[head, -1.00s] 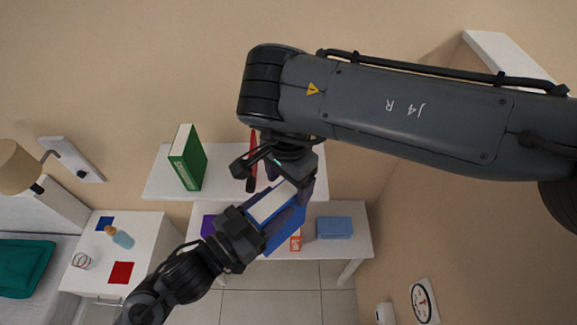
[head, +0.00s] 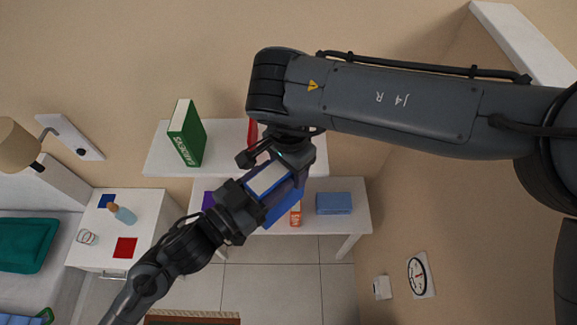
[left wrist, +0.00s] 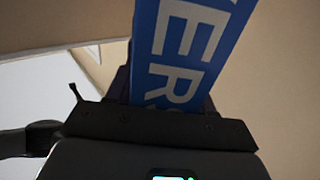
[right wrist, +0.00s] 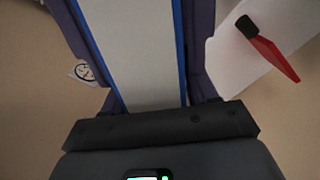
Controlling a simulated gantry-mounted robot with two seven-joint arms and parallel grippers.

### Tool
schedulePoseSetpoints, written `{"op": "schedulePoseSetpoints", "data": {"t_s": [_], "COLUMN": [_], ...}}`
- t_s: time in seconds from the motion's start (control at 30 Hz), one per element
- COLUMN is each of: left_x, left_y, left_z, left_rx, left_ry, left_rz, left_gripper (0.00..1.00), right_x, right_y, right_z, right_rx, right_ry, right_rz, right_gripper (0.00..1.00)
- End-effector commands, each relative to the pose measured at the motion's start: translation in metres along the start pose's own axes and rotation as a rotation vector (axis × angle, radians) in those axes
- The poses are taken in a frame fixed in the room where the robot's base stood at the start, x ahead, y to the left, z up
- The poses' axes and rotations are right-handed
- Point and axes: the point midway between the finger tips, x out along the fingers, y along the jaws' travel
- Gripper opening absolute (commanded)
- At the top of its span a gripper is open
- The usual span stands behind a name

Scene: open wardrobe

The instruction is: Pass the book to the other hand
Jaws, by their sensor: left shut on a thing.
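The blue book (head: 284,204) with white pages is held up between my two hands, in front of the wall shelf. My left gripper (head: 247,203) is shut on its lower-left end. In the left wrist view, the blue cover (left wrist: 180,50) with large white letters rises from between the fingers. My right gripper (head: 278,162) is at the upper end of the book. In the right wrist view, the white page edge (right wrist: 130,50) and blue cover edges lie between its spread fingers, very close to both. Whether the fingers touch the covers is hard to tell.
A green book (head: 187,135) stands on the white wall shelf (head: 225,165), with a red item (head: 252,131) beside it. A white bedside cabinet (head: 150,225) is at left.

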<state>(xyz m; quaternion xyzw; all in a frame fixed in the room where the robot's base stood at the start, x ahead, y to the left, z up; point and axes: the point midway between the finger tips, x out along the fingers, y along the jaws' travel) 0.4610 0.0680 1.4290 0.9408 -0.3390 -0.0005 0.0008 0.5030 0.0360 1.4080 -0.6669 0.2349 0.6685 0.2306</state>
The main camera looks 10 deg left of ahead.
Motion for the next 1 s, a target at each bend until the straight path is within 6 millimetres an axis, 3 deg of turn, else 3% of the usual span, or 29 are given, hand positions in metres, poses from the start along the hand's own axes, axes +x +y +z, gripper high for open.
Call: {"op": "schedulePoseSetpoints", "data": {"t_s": [0.03,0.27,0.3,0.47,0.83,1.0], "left_x": [0.0,0.0,0.0,0.0,-0.001,-0.01], "left_y": [0.004,0.007,0.007,0.006,0.004,0.002], "left_z": [-0.002,-0.002,-0.002,-0.002,0.003,0.029], "left_rx": [0.002,0.003,0.004,0.003,-0.001,-0.02], "left_ry": [0.004,0.005,0.006,0.004,-0.01,-0.098], "left_rz": [0.01,0.018,0.019,0.016,0.008,-0.009], "left_gripper": [0.0,0.0,0.55,0.8,0.82,0.82], "right_x": [-0.001,-0.001,-0.002,-0.002,-0.001,-0.001], "right_y": [-0.002,-0.003,-0.003,-0.003,-0.002,-0.002], "right_z": [0.001,0.001,0.001,0.001,0.001,0.0], "right_rx": [-0.002,-0.004,-0.004,-0.004,-0.002,-0.002], "right_ry": [0.0,-0.001,-0.001,-0.001,-0.001,-0.001], "right_rz": [-0.005,-0.009,-0.011,-0.009,-0.006,-0.006], "right_gripper": [0.42,0.07,0.04,0.04,0.04,0.04]}}
